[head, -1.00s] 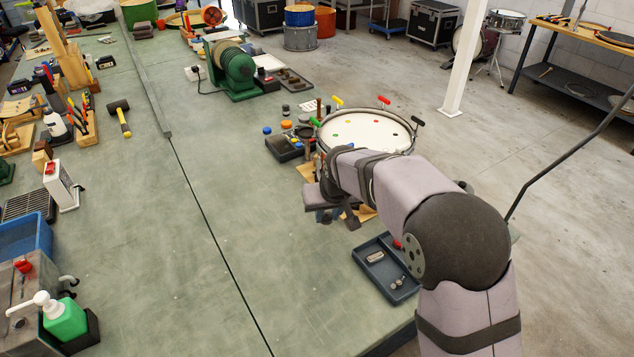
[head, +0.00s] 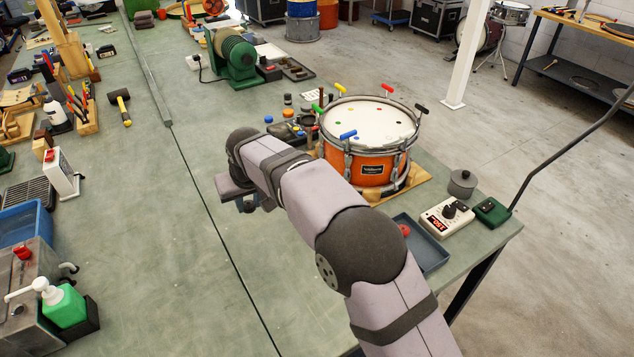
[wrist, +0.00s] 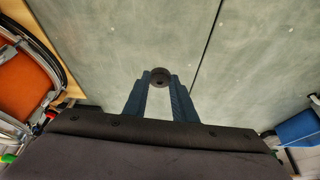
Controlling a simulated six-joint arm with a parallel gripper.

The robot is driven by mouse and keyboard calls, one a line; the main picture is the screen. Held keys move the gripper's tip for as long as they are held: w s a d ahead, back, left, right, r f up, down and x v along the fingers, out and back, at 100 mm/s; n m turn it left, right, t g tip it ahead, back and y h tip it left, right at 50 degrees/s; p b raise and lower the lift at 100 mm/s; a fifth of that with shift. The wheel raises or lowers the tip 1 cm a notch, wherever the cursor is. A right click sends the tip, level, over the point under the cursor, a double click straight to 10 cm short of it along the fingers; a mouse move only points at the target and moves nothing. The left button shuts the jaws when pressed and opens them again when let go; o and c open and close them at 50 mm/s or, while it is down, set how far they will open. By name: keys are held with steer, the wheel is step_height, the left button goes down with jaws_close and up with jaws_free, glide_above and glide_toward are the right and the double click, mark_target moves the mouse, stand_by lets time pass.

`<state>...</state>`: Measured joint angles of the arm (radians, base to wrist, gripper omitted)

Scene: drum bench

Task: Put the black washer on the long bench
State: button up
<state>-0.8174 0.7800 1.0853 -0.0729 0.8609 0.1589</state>
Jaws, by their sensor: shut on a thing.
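The black washer (wrist: 160,76) is a small dark ring pinched between the two blue fingertips of my gripper (wrist: 160,84) in the wrist view. In the head view my gripper (head: 248,206) is over the long bench (head: 160,240), left of the orange drum, and the washer is hidden there. The bench has a worn green top with a dark seam along it. Bare bench top (wrist: 120,40) shows below and around the washer in the wrist view. How high the washer is above the surface is hard to tell.
The orange drum (head: 366,174) with coloured keys stands on a wooden board to the right. A grey-blue tray (head: 438,258) with a red piece lies near the bench corner, by a cream meter (head: 440,222). A mallet (head: 122,108) lies far left. The bench middle is clear.

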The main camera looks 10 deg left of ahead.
steer(key=w+d+p, duration=0.2)
steer(key=w+d, duration=0.2)
steer(key=w+d+f+p, duration=0.1)
steer(key=w+d+p, duration=0.1)
steer(key=w+d, duration=0.2)
steer(key=w+d+f+p, duration=0.1)
steer(key=w+d+p, duration=0.1)
steer(key=w+d, duration=0.2)
steer(key=shift+w+d+f, duration=0.25)
steer(key=shift+w+d, duration=0.1)
steer(key=shift+f+p, duration=0.95)
steer(key=shift+f, duration=0.65)
steer(key=shift+w+d+f+p, duration=0.3)
steer(key=shift+f+p, duration=0.15)
steer(key=shift+f, duration=0.15)
steer(key=shift+f, duration=0.2)
steer(key=o, duration=1.1)
